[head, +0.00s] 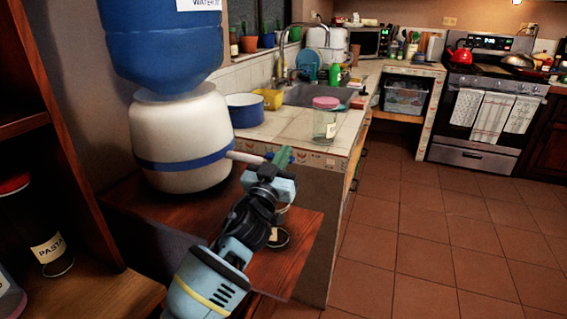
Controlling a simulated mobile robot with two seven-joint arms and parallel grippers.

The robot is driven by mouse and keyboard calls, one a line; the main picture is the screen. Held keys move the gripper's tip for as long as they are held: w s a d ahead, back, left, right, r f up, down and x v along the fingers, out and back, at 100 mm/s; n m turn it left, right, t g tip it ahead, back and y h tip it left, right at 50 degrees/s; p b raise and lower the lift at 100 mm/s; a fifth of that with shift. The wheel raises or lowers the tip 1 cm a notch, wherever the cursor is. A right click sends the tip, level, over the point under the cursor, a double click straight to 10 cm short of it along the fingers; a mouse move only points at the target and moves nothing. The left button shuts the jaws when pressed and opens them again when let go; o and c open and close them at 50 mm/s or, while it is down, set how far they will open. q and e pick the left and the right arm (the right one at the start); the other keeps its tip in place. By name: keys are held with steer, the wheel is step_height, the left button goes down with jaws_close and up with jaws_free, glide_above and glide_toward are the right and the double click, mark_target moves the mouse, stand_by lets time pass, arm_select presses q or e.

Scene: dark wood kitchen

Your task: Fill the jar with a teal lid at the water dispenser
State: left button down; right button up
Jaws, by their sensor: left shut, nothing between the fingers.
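The water dispenser is a white crock (180,135) with a blue band, under a large blue water bottle (160,45). Its white spout (245,157) points right and has a green tap handle (283,156). My left gripper (277,172) is shut and empty, right at the tap handle; I cannot tell whether it touches. Below the spout, a clear jar with a pale label (274,237) stands on the wooden stand, mostly hidden behind my left gripper and wrist. No teal lid shows, and the water level is hidden. My right gripper is out of view.
A pink-lidded jar (325,120) stands on the tiled counter's near corner. A blue pot (245,110) and a yellow tub (268,99) are behind it. A shelf with a pasta jar (47,245) is at the left. The tiled floor (430,240) at the right is clear.

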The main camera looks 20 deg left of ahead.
arm_select(q)
steer(key=shift+f, duration=0.5)
step_height(320, 180, down, 2)
steer(key=m+h, duration=0.1)
steer(key=m, duration=0.2)
steer(key=m+h+p, duration=0.1)
steer(key=m, duration=0.2)
steer(key=shift+h, duration=0.3)
stand_by(6.5)
